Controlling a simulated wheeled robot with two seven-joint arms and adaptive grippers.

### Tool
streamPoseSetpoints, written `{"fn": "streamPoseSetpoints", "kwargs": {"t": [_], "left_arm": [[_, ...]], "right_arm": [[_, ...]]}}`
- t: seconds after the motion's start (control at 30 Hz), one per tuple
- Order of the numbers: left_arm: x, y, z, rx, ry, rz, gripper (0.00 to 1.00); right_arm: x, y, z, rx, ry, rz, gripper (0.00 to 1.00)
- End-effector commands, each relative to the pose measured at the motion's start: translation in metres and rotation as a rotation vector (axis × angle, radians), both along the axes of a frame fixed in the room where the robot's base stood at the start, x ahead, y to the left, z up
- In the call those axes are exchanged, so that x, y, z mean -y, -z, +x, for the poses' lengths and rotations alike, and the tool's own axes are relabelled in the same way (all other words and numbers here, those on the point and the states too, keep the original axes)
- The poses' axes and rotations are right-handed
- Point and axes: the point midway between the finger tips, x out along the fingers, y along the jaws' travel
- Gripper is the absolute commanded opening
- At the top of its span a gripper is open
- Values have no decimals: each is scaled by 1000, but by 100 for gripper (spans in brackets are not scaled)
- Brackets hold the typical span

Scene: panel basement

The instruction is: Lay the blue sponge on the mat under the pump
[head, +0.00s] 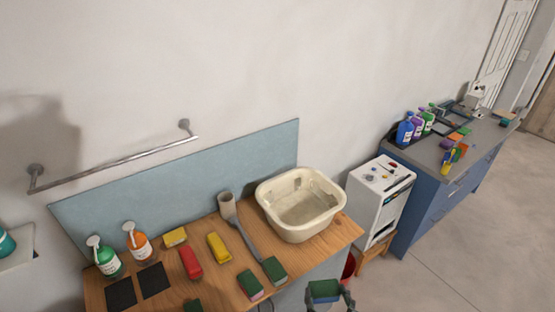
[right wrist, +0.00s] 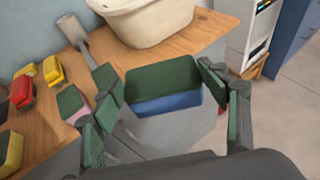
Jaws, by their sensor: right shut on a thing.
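The blue sponge, with a dark green top, shows in the right wrist view (right wrist: 168,103) and at the bottom of the head view (head: 323,290). My right gripper (head: 328,298) is shut on it and holds it in the air off the front right of the wooden counter. Two pump bottles stand at the counter's left end, a green one (head: 108,262) and an orange one (head: 140,246). A dark mat (head: 121,294) lies in front of the green bottle, and another dark mat (head: 154,281) in front of the orange one. Both mats look bare. My left gripper is not in view.
A towel rail (head: 120,161) hangs above.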

Motion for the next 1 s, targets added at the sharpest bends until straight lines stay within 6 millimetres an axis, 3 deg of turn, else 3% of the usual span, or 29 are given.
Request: {"fn": "streamPoseSetpoints", "kwargs": {"t": [0.03,0.1,0.3,1.0], "left_arm": [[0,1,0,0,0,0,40],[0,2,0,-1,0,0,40],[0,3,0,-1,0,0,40],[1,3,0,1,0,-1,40]], "right_arm": [[19,2,-6,-5,25,-2,57],[38,1,-12,-4,50,0,57],[65,-2,-21,0,85,3,57],[67,-3,-22,1,87,0,57]]}}
